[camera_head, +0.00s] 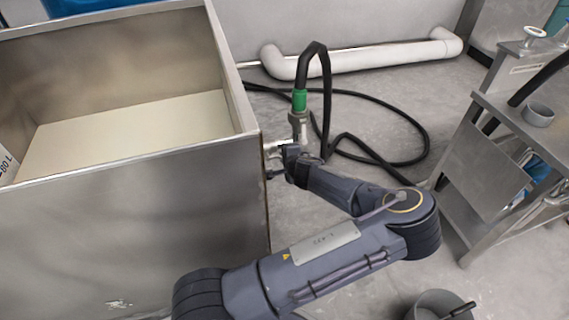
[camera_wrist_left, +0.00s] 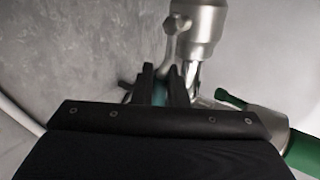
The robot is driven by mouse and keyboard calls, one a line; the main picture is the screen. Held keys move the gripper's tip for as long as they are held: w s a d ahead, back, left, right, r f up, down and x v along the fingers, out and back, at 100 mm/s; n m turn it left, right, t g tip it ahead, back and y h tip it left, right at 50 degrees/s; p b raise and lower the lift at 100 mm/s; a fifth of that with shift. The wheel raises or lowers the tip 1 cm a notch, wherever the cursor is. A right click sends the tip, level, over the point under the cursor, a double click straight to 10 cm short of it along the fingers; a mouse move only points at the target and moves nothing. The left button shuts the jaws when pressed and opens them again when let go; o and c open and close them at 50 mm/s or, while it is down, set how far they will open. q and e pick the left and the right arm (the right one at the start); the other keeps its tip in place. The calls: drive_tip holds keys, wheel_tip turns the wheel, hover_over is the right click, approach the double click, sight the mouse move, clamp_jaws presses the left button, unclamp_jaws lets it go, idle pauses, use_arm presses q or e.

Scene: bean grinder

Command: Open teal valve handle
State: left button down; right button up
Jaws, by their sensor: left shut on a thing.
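The teal valve handle (camera_wrist_left: 158,97) shows as a small teal strip between the two dark fingers of my left gripper (camera_wrist_left: 160,84) in the left wrist view. The gripper is shut on it. A silver metal valve fitting (camera_wrist_left: 200,28) stands just beyond the fingertips. In the head view my left gripper (camera_head: 280,154) is at the right side of the steel tank, beside the metal fitting (camera_head: 298,125) under a green collar (camera_head: 299,100). The handle cannot be made out in that view. My right gripper is not in view.
A steel tank (camera_head: 140,215) with an open top fills the left. A black hose (camera_head: 415,122) loops over the grey floor behind my arm. A steel table (camera_head: 505,120) stands at right, and a grey bucket (camera_head: 440,300) stands at lower right. A green-handled part (camera_wrist_left: 302,152) is right of the gripper.

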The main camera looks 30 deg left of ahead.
use_arm(q)
drive_tip(key=shift+r, duration=0.1)
idle(0.4)
drive_tip(key=shift+r, duration=0.1)
drive_tip(key=c, duration=1.5)
unclamp_jaws()
drive_tip(key=shift+p+v, duration=1.1)
drive_tip(key=shift+v, duration=2.85)
drive_tip(key=shift+s+a, duration=0.15)
